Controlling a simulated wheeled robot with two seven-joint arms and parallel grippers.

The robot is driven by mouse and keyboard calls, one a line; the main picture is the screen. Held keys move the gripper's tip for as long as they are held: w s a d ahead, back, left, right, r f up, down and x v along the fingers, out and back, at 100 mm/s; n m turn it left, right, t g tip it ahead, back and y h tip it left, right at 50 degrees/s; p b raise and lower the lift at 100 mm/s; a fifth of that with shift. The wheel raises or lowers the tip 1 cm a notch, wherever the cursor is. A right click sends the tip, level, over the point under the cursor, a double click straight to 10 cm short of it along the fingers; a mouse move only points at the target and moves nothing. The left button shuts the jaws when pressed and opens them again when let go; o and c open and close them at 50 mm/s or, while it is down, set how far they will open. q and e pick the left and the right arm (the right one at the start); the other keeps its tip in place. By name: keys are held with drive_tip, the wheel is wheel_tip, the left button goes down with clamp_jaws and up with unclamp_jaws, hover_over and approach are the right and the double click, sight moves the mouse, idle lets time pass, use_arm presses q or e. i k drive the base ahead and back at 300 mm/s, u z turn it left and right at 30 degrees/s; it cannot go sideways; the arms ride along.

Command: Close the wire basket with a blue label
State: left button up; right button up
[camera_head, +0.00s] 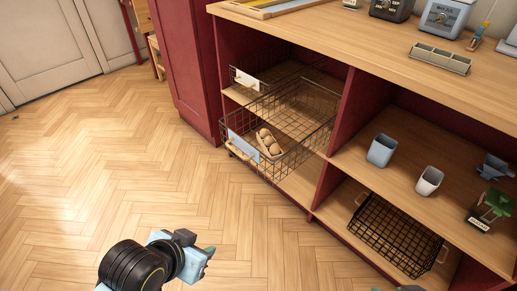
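My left gripper (207,254) is over the floor at the bottom, well short of the basket and touching nothing visible. Its fingers are seen from behind, so its opening is unclear. Only a sliver of what looks like my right gripper (409,288) shows at the bottom edge.
Another wire basket (397,236) is on the lower right shelf. Two cups (381,150) (429,181) stand on the right shelf. The wooden floor (110,185) to the left is clear.

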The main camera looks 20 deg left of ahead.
sight(254, 154)
drive_tip(key=i, duration=0.85)
drive_tip(key=u, duration=0.95)
